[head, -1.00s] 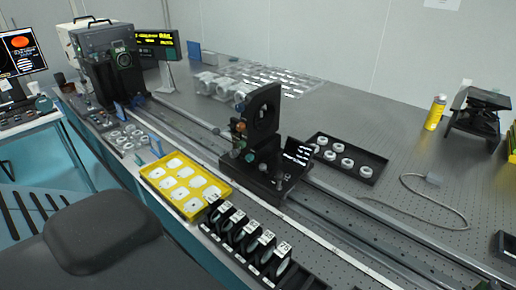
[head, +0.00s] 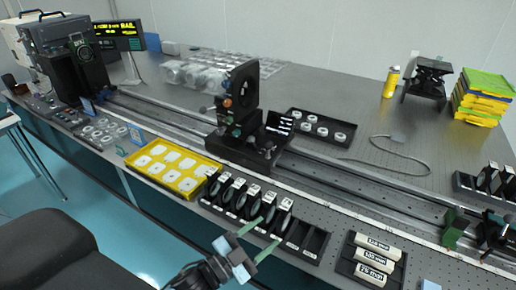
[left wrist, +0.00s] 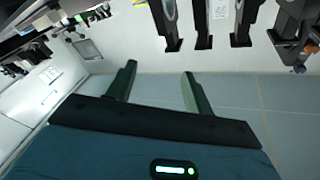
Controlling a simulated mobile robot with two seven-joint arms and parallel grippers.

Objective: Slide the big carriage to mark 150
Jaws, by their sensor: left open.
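The big carriage (head: 236,120) is a black upright mount with a large round opening. It sits on the long rail (head: 330,158) at the middle of the table in the head view. A pale scale strip (head: 300,188) runs along the front of the rail; its numbers are too small to read. My left gripper (head: 262,236) is open and empty at the table's front edge, near the black lens rack and well in front of the carriage. Its two green fingers also show apart in the left wrist view (left wrist: 160,92). My right gripper is not seen.
A yellow tray (head: 205,165) and a black rack (head: 318,243) of upright lenses stand in front of the rail. A black tray (head: 345,138) of round parts lies behind it. A smaller carriage (head: 455,230) is at the right, and labelled cylinders (head: 372,262) lie at the front.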

